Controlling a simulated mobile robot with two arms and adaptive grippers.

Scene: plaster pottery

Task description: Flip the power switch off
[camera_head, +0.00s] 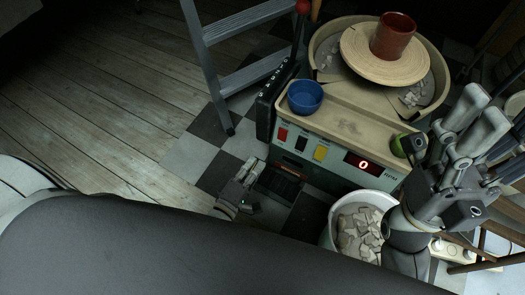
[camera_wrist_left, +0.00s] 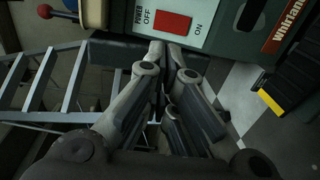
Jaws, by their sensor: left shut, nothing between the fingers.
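The power switch is a red rocker (camera_head: 283,134) on the wheel's pale front panel. It shows closer in the left wrist view (camera_wrist_left: 173,22), between the printed words OFF and ON. I cannot tell which way it is tipped. My left gripper (camera_head: 258,165) is low beside the panel's left end, seen small. In the wrist view its fingers (camera_wrist_left: 165,48) are shut and empty, tips at the panel's edge just below the red rocker; contact cannot be told. My right gripper (camera_head: 482,106) is large at the right, above the scrap bucket; its finger gap is unclear.
The potter's wheel carries a blue bowl (camera_head: 305,97) and a red-brown pot (camera_head: 393,36). Its panel also has a black switch, a yellow switch (camera_head: 320,153) and a lit red display (camera_head: 363,164). A bucket of scraps (camera_head: 337,212) stands in front. A stepladder (camera_head: 208,66) stands left.

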